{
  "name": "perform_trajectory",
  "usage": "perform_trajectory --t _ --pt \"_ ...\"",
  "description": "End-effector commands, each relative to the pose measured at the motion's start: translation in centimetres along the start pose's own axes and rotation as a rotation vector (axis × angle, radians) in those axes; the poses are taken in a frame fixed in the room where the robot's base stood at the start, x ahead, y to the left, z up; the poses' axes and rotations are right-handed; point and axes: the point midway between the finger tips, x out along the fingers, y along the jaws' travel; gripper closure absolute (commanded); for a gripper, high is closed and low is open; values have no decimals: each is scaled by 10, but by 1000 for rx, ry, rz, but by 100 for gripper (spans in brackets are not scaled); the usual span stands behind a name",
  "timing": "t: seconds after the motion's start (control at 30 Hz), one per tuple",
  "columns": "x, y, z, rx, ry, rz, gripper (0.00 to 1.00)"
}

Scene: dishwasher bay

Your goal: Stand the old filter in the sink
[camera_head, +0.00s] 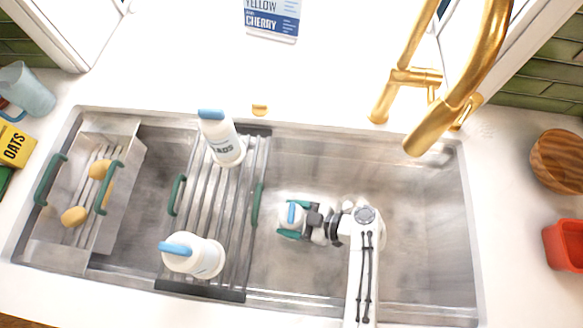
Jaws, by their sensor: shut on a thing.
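A slatted rack (215,210) with green handles spans the sink left of my gripper. A steel basket (118,150) holds yellow items. A gold faucet (440,122) overhangs the back right.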

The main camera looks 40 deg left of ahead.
Motion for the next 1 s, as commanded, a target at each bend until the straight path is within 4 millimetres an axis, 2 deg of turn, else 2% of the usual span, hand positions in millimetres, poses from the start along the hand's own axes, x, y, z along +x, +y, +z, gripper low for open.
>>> perform_trajectory --t 0.37,0.4,0.67,1.0 --pt "1 1 3 -2 2 2 73" --pt "1 0 4 0 0 1 24" --pt "1 0 2 0 0 1 0" --pt "-3 1 1 0 1 3 0"
